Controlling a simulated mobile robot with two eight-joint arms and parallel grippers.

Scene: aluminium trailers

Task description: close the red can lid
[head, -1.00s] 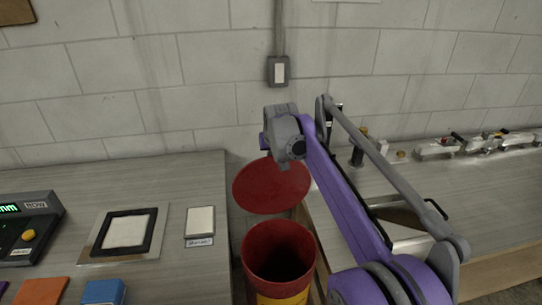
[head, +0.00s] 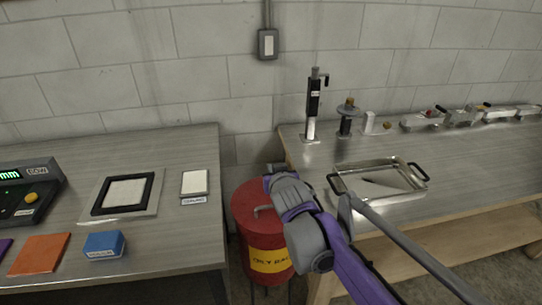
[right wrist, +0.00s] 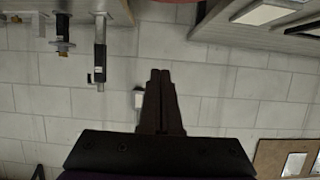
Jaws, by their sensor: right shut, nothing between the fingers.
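The red can (head: 246,231) with a yellow label stands on the floor in the gap between the two benches in the head view. Its red lid (head: 246,199) lies flat over the can's mouth, and no opening shows. A small grey handle is at the lid's front. My right arm's wrist is above the can's right side and hides part of the lid. In the right wrist view the two dark fingers of my right gripper (right wrist: 160,74) are together, with nothing between them, pointing toward the wall. My left gripper is not in view.
The left bench (head: 164,239) holds a scale, a framed pad and blue and orange blocks. The right bench (head: 470,172) holds a metal tray (head: 345,192) and upright instruments. The block wall stands close behind, with a switch box (head: 267,43).

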